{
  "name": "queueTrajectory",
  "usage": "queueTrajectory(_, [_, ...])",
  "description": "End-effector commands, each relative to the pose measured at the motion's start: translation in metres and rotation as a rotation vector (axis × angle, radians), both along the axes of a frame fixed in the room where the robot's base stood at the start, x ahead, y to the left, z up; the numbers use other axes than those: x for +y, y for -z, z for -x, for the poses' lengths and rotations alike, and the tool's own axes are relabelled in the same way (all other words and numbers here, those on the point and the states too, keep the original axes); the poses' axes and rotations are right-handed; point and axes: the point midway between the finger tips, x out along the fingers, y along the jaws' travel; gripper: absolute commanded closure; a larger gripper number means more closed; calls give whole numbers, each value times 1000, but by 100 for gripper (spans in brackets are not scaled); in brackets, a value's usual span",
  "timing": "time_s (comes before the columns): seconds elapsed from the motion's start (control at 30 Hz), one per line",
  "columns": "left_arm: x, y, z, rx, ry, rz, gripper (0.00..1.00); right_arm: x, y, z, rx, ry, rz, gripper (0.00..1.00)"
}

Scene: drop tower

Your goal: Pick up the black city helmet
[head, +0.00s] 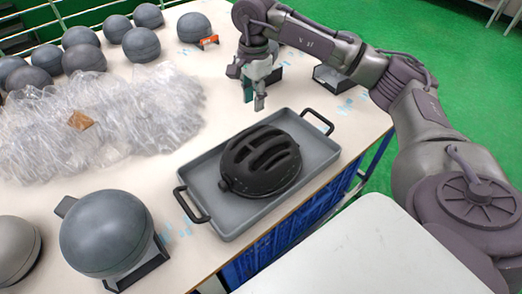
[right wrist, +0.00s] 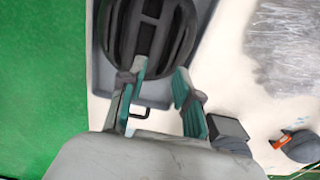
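The black city helmet (head: 261,160) is a vented black shell sitting in a grey tray (head: 213,209) with black handles, near the table's right edge. In the right wrist view the helmet (right wrist: 150,30) shows at the top, beyond my fingertips, and its far end is cut off by the frame. My right gripper (head: 254,100) is above the table by the tray's far side, apart from the helmet. The right wrist view shows its two fingers (right wrist: 163,80) spread with nothing between them. My left gripper is not in view.
Crumpled clear plastic (head: 110,120) covers the table's left part. Several grey head forms stand at the back, and one large grey form (head: 103,233) sits at the front. A black-rimmed box (head: 333,79) lies by the far right edge. A white surface (head: 372,255) is at the lower right.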

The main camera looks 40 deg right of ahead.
Motion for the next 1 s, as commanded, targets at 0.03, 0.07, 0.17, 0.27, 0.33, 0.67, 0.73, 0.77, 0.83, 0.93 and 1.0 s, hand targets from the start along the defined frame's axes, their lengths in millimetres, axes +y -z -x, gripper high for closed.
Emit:
queueTrajectory(0.03, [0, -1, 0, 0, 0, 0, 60, -6, 1, 1, 7, 3, 20, 68])
queueTrajectory(0.07, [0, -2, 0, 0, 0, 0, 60, -7, 3, 1, 9, 4, 26, 68])
queueTrajectory(0.17, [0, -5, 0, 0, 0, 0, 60, -8, 18, 2, 14, 3, 27, 68])
queueTrajectory(0.27, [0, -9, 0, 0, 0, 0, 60, -7, 39, 3, 16, 3, 26, 68])
queueTrajectory(0.33, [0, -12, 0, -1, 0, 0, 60, -7, 53, 3, 15, 3, 26, 68])
queueTrajectory(0.67, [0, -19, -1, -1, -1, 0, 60, -5, 86, 2, 11, 3, 23, 68])
queueTrajectory(0.73, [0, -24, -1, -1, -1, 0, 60, -3, 93, 3, 12, 2, 22, 68])
queueTrajectory(0.77, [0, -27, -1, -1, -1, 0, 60, -3, 97, 4, 14, 2, 23, 68])
queueTrajectory(0.83, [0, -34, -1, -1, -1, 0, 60, 0, 107, 5, 14, 2, 21, 68])
queueTrajectory(0.93, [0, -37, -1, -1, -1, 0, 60, 0, 123, 4, 12, 3, 22, 68])
queueTrajectory(1.0, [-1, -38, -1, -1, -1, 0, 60, 0, 130, 4, 11, 2, 22, 68])
